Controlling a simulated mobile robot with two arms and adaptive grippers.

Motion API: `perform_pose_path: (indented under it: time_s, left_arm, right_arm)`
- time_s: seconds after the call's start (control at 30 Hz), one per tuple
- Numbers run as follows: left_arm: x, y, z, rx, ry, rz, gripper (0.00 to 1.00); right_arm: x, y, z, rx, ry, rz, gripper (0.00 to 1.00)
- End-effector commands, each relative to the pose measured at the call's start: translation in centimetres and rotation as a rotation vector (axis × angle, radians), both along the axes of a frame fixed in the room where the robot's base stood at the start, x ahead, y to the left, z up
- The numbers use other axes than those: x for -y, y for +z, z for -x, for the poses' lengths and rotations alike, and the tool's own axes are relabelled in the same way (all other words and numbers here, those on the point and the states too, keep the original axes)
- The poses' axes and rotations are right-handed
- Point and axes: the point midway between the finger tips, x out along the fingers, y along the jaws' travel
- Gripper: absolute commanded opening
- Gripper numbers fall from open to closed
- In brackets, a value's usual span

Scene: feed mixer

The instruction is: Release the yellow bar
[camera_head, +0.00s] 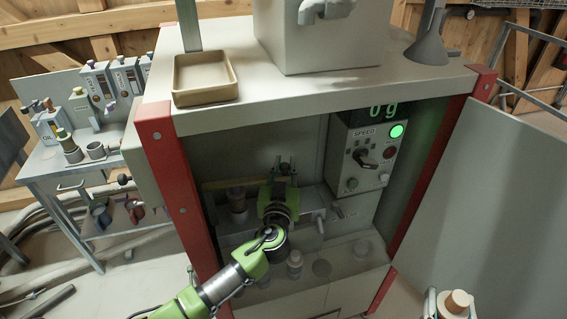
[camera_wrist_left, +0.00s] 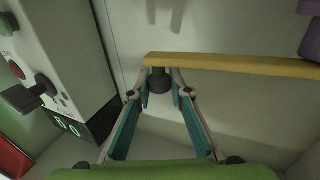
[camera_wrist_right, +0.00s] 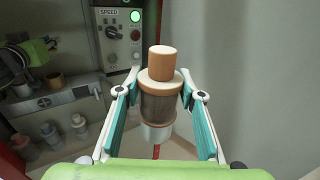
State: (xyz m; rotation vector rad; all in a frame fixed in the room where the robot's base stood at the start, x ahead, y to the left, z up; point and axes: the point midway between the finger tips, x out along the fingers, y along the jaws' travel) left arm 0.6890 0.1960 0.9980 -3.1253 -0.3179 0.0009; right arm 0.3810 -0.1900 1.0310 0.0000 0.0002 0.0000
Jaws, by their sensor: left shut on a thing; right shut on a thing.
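The yellow bar (camera_head: 224,183) runs across the inside of the red-framed cabinet. In the left wrist view the bar (camera_wrist_left: 235,66) spans from the middle to the right edge, with a dark knob (camera_wrist_left: 159,82) at its near end. My left gripper (camera_head: 285,163) is at that end inside the cabinet; in its wrist view the fingertips (camera_wrist_left: 161,88) close around the knob. My right gripper (camera_wrist_right: 160,100) is shut on a cylindrical container (camera_wrist_right: 161,100) with a tan cap, outside the cabinet; the container (camera_head: 456,302) also shows at the lower right of the head view.
A control panel (camera_head: 362,158) with a speed knob and lit green button is right of my left gripper, under a display reading 0 g. Small jars (camera_head: 295,263) stand on the cabinet's lower ledge. An open door (camera_head: 500,200) stands at the right. A tray (camera_head: 205,78) sits on top.

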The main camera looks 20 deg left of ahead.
Motion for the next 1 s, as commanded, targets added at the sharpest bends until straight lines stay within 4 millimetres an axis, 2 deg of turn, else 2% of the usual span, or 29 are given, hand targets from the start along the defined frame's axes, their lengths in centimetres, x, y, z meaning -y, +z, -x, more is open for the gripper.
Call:
perform_pose_path:
  time_s: [0.3,0.6,0.8,1.0]
  left_arm:
    - [1.9,-0.1,4.9,0.000,-0.233,-0.001,0.00]
    - [2.9,0.0,9.6,-0.001,-0.453,-0.003,0.00]
    - [2.9,0.1,11.7,0.000,-0.550,-0.003,0.00]
    - [2.9,0.1,12.7,0.001,-0.599,0.000,0.00]
  right_arm:
    - [0.0,-0.8,0.0,0.001,0.000,0.000,0.10]
    - [0.0,-0.6,0.0,0.001,0.000,0.000,0.10]
    - [0.0,-0.5,0.0,0.001,0.000,0.000,0.10]
    - [0.0,-0.4,0.0,0.001,0.000,0.000,0.10]
